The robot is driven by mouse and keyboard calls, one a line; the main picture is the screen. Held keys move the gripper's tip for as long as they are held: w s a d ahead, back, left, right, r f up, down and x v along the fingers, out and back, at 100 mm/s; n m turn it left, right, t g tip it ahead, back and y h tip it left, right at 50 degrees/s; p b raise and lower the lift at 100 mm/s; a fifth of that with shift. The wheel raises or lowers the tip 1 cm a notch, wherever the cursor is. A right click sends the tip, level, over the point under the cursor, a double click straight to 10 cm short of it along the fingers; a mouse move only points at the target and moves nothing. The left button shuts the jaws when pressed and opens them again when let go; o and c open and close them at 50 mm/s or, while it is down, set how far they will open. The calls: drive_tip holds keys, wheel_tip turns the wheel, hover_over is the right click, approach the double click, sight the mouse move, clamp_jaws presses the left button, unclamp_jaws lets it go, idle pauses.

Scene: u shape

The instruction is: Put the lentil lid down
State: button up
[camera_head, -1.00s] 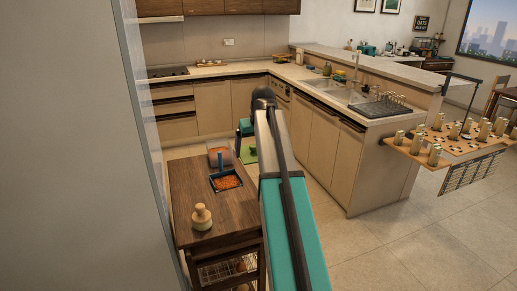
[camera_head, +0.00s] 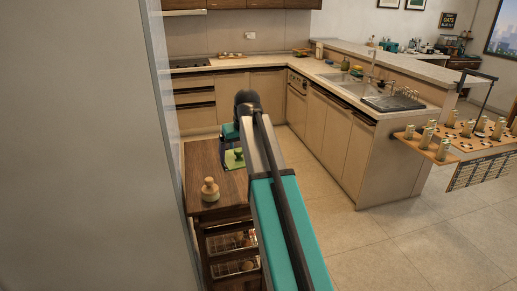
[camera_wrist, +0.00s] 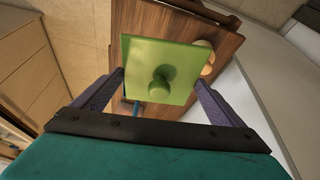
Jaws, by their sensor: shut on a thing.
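The lentil lid is a green square plate with a round green knob (camera_wrist: 160,80). My gripper (camera_wrist: 160,83) is shut on it, with one finger at each side edge in the wrist view. In the head view the lid (camera_head: 236,159) hangs below my gripper (camera_head: 229,143), over the far right part of the dark wooden cart top (camera_head: 200,160). Whether it touches anything beneath cannot be told. A blue piece (camera_wrist: 136,107) shows past the lid's edge in the wrist view. No lentil container can be made out now.
A pale wooden knobbed jar (camera_head: 210,190) stands on the near part of the cart top, and baskets (camera_head: 232,242) sit on its lower shelves. A grey wall (camera_head: 80,150) is close on the left. Counters (camera_head: 350,145) stand behind and right.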

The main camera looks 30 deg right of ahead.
drive_tip(key=s+a+f, duration=0.1)
drive_tip(key=s+a, duration=0.2)
drive_tip(key=a, duration=0.7)
drive_tip(key=s+a+f+n, duration=0.1)
drive_tip(key=s+a+f, duration=0.1)
drive_tip(key=a, duration=0.8)
drive_tip(key=shift+s+a+f, duration=0.2)
drive_tip(key=shift+s+a, duration=0.15)
drive_tip(key=shift+s, duration=0.45)
